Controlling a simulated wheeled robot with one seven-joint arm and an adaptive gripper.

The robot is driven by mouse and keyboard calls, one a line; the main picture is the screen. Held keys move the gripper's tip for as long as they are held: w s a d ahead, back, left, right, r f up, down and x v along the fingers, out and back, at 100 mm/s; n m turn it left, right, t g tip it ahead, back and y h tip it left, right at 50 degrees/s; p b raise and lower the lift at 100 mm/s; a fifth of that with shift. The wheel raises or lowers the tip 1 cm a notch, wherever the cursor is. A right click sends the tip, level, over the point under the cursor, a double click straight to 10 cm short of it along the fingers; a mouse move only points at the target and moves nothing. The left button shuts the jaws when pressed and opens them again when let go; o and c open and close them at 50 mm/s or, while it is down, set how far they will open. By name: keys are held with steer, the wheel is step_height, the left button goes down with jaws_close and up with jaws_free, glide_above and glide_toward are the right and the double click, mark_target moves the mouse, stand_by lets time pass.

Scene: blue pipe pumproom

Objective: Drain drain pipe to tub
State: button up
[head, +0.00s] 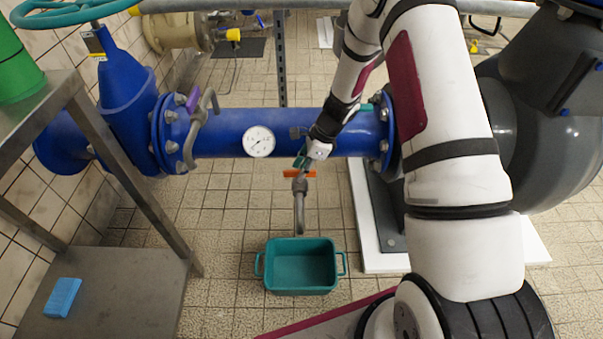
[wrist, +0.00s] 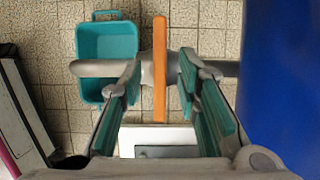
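The grey drain pipe (head: 299,212) comes off the blue pipe (head: 230,134) and bends downward. Its orange valve handle (head: 299,173) lies crosswise to it; the handle also shows in the wrist view (wrist: 160,45). The teal tub (head: 301,291) stands on the floor, and the drain pipe's lower end is above it. In the wrist view the tub (wrist: 108,15) is at the upper left, partly covered by the drain pipe (wrist: 98,68). My gripper (head: 303,163) is at the handle. In the wrist view its teal fingers (wrist: 160,72) are apart, one each side of the handle, with gaps visible.
A pressure gauge (head: 258,141) sits on the blue pipe, left of my arm. A metal shelf (head: 125,285) with a blue sponge-like block (head: 62,297) stands at the left. A dark grey pump (head: 545,120) is at the right. Tiled floor around the tub is clear.

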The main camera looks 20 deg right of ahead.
steer(key=shift+a+f, duration=0.15)
steer(key=shift+f, duration=0.25)
jaws_close()
steer(key=shift+n, duration=0.4)
steer(key=shift+w+n+g+p, duration=0.1)
steer(key=shift+n+g+p, duration=0.5)
steer(key=shift+n+p, duration=0.45)
steer(key=n+g+p, duration=0.1)
steer(key=n, duration=0.2)
steer(key=shift+w+n, duration=0.1)
steer(key=shift+n, duration=0.15)
steer(key=n+g, duration=0.1)
steer(key=n, duration=0.1)
steer(key=n+g+h, duration=0.1)
steer(key=n, duration=0.2)
steer(key=shift+w+n, duration=0.1)
steer(key=shift+n, duration=0.2)
steer(key=n+h, duration=0.1)
steer(key=n, duration=0.2)
steer(key=n+g+h, duration=0.1)
steer(key=n, duration=0.2)
steer(key=shift+a+g, duration=0.15)
steer(key=shift+g, duration=0.15)
